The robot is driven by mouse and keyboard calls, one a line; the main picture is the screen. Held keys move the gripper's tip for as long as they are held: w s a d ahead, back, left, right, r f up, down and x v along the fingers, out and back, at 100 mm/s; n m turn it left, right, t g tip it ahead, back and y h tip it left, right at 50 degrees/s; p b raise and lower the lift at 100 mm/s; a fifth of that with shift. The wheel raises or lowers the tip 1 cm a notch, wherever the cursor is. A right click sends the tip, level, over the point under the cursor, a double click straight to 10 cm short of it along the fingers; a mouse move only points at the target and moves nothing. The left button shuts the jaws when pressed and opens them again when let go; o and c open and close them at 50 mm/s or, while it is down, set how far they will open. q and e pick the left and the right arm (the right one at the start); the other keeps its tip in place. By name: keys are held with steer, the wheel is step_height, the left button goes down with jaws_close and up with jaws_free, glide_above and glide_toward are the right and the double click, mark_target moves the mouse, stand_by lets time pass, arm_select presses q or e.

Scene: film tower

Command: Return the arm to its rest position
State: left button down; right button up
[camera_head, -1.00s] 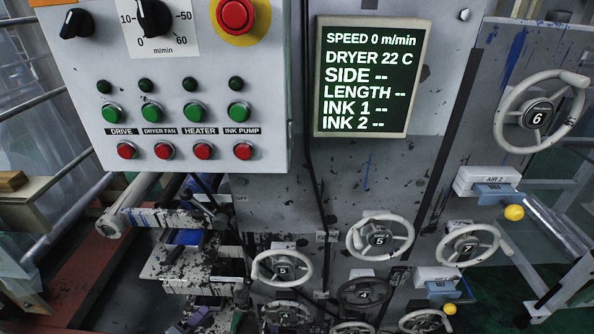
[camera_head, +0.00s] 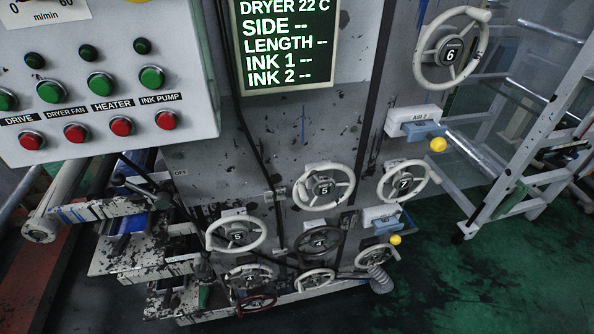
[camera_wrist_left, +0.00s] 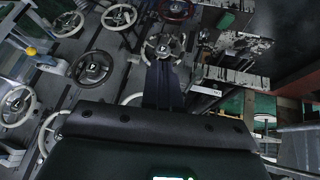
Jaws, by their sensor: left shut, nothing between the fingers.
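My left gripper (camera_wrist_left: 163,72) shows in the left wrist view as dark fingers closed together, with nothing between them. Its tips point toward the lower handwheels of the machine, and a pale handwheel (camera_wrist_left: 163,46) lies beyond them. I cannot tell how far apart they are. No arm or gripper of mine shows in the head view. My right gripper is in neither view.
The control panel (camera_head: 108,90) with green and red buttons is at the upper left. The display (camera_head: 287,45) is beside it. Several handwheels, such as wheel 6 (camera_head: 451,52) and wheel 5 (camera_head: 323,186), stick out. A frame ladder (camera_head: 535,135) stands right, beside green floor (camera_head: 450,280).

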arm_select(q)
steer(key=s+a+r+m+g+p, duration=0.1)
steer(key=s+a+m+g+p, duration=0.15)
steer(key=s+m, duration=0.2)
step_height(320, 180, up, 27)
steer(key=d+p, duration=0.1)
steer(key=p, duration=2.5)
steer(key=shift+s+n+g+y, duration=0.2)
steer(key=shift+n+g+y, duration=0.15)
steer(key=shift+y, duration=0.05)
